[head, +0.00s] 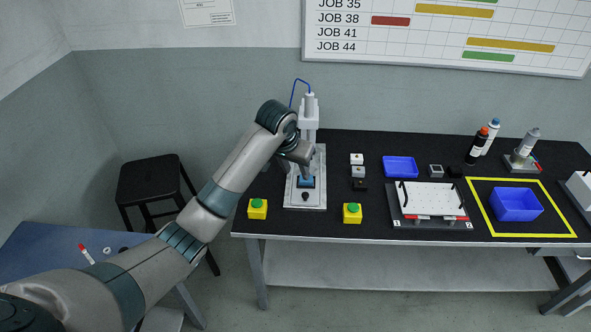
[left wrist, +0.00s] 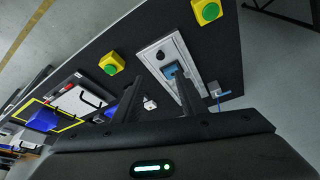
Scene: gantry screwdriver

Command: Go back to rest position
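My left arm reaches in from the left in the head view, and its gripper (head: 298,160) is over the gantry screwdriver station (head: 318,195) on the black table. In the left wrist view the two fingers of the left gripper (left wrist: 158,95) stand apart with a gap between them, and I see nothing held. Beyond the fingers, the station's base plate (left wrist: 160,53) shows a blue part (left wrist: 172,71) in its fixture. The blue part also shows in the head view (head: 307,182), just below the gripper. My right gripper is in neither view.
Yellow boxes with green buttons stand left (head: 257,209) and right (head: 352,213) of the station. Small blocks, a blue tray (head: 400,167), a white fixture board (head: 433,204), a blue bin (head: 516,204) and bottles (head: 478,146) lie further right. A dark stool (head: 150,182) stands left of the table.

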